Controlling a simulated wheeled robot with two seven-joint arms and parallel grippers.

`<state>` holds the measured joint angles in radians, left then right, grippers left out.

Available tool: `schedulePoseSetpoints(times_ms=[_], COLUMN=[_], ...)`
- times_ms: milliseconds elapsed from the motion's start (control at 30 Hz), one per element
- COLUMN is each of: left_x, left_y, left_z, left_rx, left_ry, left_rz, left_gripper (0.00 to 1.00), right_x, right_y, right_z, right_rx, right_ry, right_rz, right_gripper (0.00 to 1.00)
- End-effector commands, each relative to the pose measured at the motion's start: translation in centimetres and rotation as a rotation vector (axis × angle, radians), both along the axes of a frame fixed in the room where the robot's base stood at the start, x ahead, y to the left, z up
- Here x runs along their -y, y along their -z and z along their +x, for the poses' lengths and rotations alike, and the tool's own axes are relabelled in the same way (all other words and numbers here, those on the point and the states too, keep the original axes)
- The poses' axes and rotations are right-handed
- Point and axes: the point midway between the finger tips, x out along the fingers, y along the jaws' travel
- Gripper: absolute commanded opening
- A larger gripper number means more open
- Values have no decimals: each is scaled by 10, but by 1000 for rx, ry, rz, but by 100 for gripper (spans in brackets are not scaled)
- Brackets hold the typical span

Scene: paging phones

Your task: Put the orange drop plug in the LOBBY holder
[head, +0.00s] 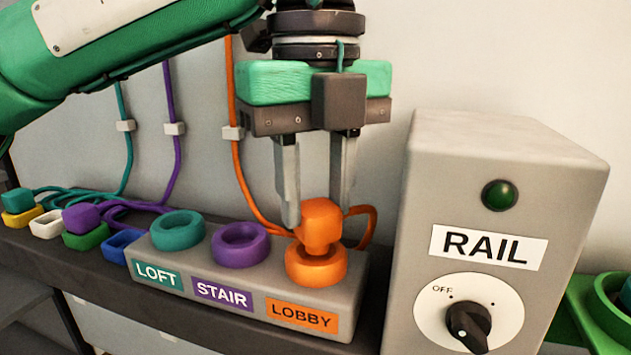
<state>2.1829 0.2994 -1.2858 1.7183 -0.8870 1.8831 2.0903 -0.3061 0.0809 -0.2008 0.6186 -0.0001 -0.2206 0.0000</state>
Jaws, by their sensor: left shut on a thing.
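The orange drop plug (321,222) is at the orange LOBBY holder (317,268), the right-hand ring on the grey holder block (215,300). The plug looks upright, with its lower end over or in the ring; how deep it sits is hidden. My left gripper (318,212) points straight down above the ring, its two fingers shut on the plug from left and right. An orange cord runs from the wall behind to the plug. My right gripper is not in view.
The teal LOFT ring (177,230) and purple STAIR ring (240,244) look empty. A teal plug (16,201) and a purple plug (81,218) sit at the left by small coloured blocks. A grey RAIL box (500,180) with a knob stands close on the right.

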Motion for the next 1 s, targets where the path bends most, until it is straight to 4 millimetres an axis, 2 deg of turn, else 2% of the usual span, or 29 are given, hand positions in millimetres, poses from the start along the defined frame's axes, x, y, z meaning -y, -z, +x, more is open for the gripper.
schedulePoseSetpoints(times_ms=[133,333,600,633,700,1000], left_x=[0,0,0,0,0,0], left_y=[8,8,16,14,13,13], left_z=[0,0,0,0,0,0], left_rx=[0,0,0,0,0,0], left_ry=[1,0,0,0,0,0], left_rz=[0,0,0,0,0,0], left_gripper=[9,9,9,38,52,54], right_x=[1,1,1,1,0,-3], right_y=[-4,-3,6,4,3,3], right_z=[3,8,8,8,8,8], right_rx=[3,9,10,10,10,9], right_ry=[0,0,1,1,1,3], right_rz=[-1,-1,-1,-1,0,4], right_gripper=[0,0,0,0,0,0])
